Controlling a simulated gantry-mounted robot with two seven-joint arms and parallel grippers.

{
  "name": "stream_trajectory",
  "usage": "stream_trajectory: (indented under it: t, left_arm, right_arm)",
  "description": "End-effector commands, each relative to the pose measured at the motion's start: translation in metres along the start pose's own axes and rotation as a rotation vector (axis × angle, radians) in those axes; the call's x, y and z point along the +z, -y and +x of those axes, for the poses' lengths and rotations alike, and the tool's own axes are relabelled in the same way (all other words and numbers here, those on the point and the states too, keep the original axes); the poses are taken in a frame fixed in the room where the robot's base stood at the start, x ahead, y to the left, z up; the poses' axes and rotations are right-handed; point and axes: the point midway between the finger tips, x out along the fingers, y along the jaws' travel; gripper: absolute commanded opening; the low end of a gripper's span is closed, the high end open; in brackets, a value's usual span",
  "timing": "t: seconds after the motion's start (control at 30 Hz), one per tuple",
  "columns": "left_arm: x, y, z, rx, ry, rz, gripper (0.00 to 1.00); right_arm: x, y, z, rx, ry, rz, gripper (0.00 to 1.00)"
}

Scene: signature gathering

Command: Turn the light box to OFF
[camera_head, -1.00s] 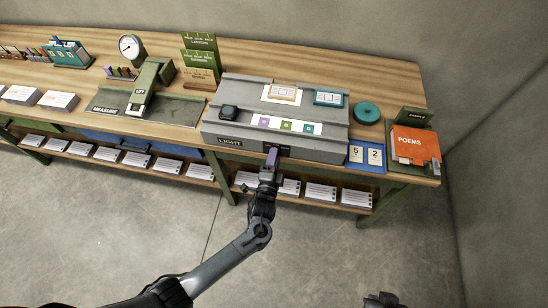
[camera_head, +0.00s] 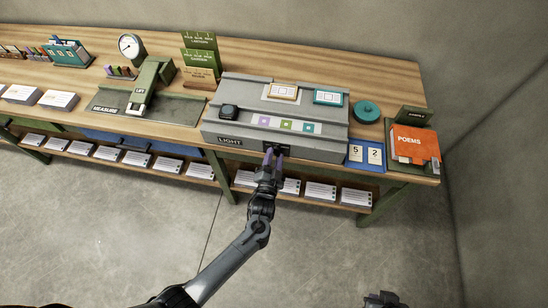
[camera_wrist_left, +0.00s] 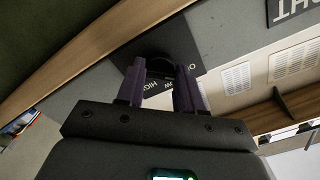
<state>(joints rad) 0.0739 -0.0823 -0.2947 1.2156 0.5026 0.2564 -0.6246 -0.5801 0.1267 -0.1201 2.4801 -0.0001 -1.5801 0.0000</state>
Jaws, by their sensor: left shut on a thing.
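The grey light box (camera_head: 320,146) sits on the bench with a LIGHT label on its front. Its strip with purple, green and teal squares (camera_head: 284,125) looks dim. My left gripper (camera_head: 273,152) is at the box's front face, shut on the dark knob. In the left wrist view, the knob (camera_wrist_left: 158,62) is between the purple fingers of the left gripper (camera_wrist_left: 160,80), on a dark plate (camera_wrist_left: 180,38) with partly hidden lettering that includes HIGH. Only the tip of my right gripper (camera_head: 383,299) shows at the bottom edge, and its jaws are unclear.
A blue number card (camera_head: 366,155) and an orange POEMS folder (camera_head: 413,145) are right of the box. A teal round lid (camera_head: 366,111) is behind them. The green MEASURE device (camera_head: 150,88) is to the left. A lower shelf with paper stacks (camera_head: 320,193) runs below.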

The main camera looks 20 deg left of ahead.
Motion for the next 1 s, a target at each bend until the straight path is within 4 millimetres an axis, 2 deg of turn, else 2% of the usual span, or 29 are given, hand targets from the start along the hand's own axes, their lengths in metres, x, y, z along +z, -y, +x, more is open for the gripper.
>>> stream_trajectory:
  t: [0.47, 0.5, 0.67, 1.0]
  left_arm:
    - [0.0004, -0.0001, -0.0001, 0.0, 0.001, -0.017, 0.06]
    - [0.0004, -0.0001, -0.0001, 0.0, 0.001, -0.017, 0.38]
    - [0.0003, -0.0001, 0.0, 0.0, 0.001, -0.016, 0.62]
    - [0.0002, -0.0001, -0.0023, 0.0, 0.0, -0.016, 0.62]
  right_arm:
    - [-0.0005, 0.0022, -0.0001, -0.007, -0.001, 0.009, 0.0]
    - [-0.0006, 0.0023, -0.0001, -0.007, -0.001, 0.009, 0.0]
    - [-0.0006, 0.0024, -0.0001, -0.008, -0.001, 0.01, 0.0]
    - [-0.0006, 0.0018, -0.0006, -0.006, -0.001, 0.007, 0.0]
